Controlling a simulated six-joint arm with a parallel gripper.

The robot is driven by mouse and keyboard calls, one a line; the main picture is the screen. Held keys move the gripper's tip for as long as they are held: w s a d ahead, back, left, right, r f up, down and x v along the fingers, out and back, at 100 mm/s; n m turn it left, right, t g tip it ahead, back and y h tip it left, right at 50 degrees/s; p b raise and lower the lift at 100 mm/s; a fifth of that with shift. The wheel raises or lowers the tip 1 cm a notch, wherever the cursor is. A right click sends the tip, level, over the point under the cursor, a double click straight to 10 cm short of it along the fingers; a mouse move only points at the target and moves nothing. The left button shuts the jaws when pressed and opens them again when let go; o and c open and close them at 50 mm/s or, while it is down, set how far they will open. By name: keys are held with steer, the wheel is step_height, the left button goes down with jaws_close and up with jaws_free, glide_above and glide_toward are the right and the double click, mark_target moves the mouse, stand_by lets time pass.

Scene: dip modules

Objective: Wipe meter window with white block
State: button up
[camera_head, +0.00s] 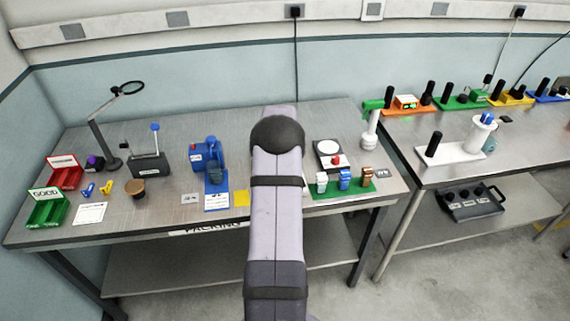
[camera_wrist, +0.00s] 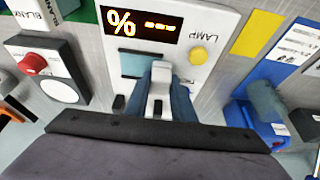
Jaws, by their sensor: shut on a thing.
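The meter is a pale panel (camera_wrist: 200,22) in the wrist view. It has a lit display (camera_wrist: 145,24) with a percent sign and dashes, and a yellow lamp button (camera_wrist: 198,55). Its teal window (camera_wrist: 132,64) lies below the display, partly covered by what I hold. My gripper (camera_wrist: 160,92) is shut on the white block (camera_wrist: 159,72), which is in front of the window's right part. I cannot tell whether the block touches the window. In the head view my arm hides the gripper, the block and the meter.
A green rack (camera_head: 325,192) with small bottles or blocks is right of my arm.

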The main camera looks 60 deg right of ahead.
steer(key=shift+r+p, duration=2.3)
steer(key=shift+r, duration=1.75)
steer(key=shift+w, duration=0.1)
